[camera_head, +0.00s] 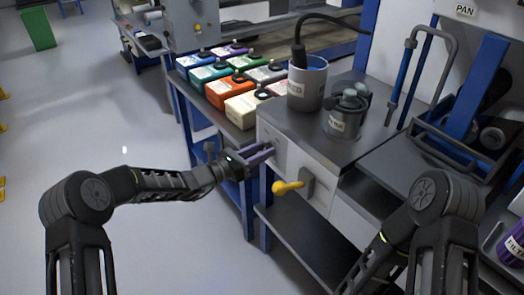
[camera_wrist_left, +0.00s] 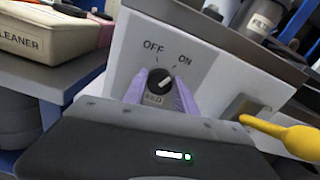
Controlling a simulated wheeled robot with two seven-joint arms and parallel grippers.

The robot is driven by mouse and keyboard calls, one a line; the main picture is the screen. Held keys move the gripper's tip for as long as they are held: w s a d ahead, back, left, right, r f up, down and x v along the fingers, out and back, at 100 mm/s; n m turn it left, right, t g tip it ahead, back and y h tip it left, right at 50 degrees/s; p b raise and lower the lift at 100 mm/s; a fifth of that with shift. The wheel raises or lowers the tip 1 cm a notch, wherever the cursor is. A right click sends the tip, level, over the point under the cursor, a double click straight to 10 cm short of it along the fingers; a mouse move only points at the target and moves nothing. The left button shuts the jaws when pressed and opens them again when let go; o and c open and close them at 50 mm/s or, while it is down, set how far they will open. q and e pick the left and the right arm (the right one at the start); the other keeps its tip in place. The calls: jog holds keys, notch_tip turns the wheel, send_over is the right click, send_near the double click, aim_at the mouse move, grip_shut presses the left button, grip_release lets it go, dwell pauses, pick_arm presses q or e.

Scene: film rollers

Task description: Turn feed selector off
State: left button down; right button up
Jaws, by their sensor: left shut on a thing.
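The feed selector is a round black knob (camera_wrist_left: 158,80) on the grey front panel of a cabinet. OFF is printed at its upper left and ON at its upper right, with a small label below. Its white pointer line slants up to the right, toward ON. My left gripper (camera_head: 268,151) reaches the panel, and its purple fingers are shut on the knob, one on each side, in the left wrist view (camera_wrist_left: 159,92). In the head view the fingers hide the knob. My right arm shows at the lower right; its gripper is out of view.
A yellow lever handle (camera_head: 287,187) sticks out of the panel right of the knob. A FEED bucket (camera_head: 306,88) and a grey canister (camera_head: 344,120) stand on the cabinet. Several coloured containers, including a cream one (camera_head: 245,108), stand behind. Open floor lies left.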

dwell(0.3)
pick_arm(q)
jog(key=n+p, duration=0.2)
jog(key=n, duration=0.1)
jog(key=shift+a+r+n+p, duration=0.1)
jog(key=shift+n+p, duration=0.2)
jog(key=shift+p, duration=0.05)
jog(key=n+p, duration=0.1)
jog(key=n, duration=0.1)
jog(key=shift+n+p, duration=0.3)
jog(key=n+p, duration=0.1)
jog(key=n, duration=0.1)
jog(key=shift+n, duration=0.3)
jog(key=shift+n+p, duration=0.7)
jog(key=shift+n, duration=0.8)
jog(key=shift+f, duration=0.2)
jog(key=c, duration=1)
grip_release()
